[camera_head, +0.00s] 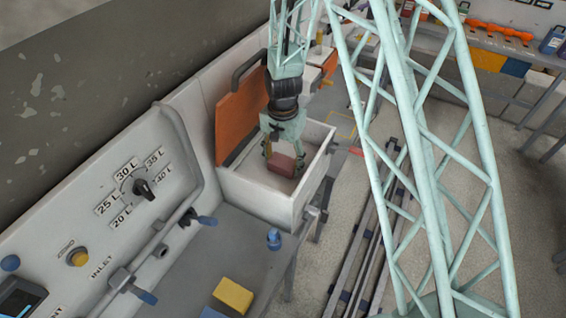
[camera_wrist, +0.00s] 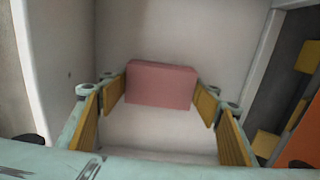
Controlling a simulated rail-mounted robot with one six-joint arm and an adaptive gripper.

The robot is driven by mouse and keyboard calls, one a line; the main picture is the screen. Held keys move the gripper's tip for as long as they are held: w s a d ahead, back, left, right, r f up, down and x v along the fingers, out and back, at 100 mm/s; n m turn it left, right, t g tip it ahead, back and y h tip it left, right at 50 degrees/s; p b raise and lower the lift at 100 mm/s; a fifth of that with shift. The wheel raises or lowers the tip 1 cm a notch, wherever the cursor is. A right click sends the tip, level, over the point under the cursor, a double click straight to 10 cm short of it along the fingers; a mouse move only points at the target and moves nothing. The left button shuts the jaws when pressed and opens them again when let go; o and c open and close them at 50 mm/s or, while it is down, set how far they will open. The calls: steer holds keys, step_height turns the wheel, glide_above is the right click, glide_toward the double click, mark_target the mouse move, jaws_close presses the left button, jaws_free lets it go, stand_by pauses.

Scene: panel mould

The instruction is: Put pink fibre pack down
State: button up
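The pink fibre pack (camera_head: 281,166) is a small block at the tips of my gripper (camera_head: 284,153), inside the outline of an open white box (camera_head: 258,195). In the wrist view the pack (camera_wrist: 161,84) sits between the yellow finger pads of my gripper (camera_wrist: 160,95), with a pad against each side. The fingers look shut on it. The pale floor of the box lies beneath the pack. I cannot tell whether the pack touches the floor.
An orange lid (camera_head: 240,115) stands raised along the box's left side. A white panel with a dial (camera_head: 144,188) and blue-handled valves is at the left. A yellow block (camera_head: 233,296) lies on the grey bench in front. Floor rails (camera_head: 372,235) run to the right.

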mark_target(283, 161)
steer(key=o, duration=0.3)
steer(key=shift+o, duration=0.2)
steer(key=shift+r, duration=0.2)
step_height(283, 161, up, 12)
stand_by(0.9)
stand_by(1.0)
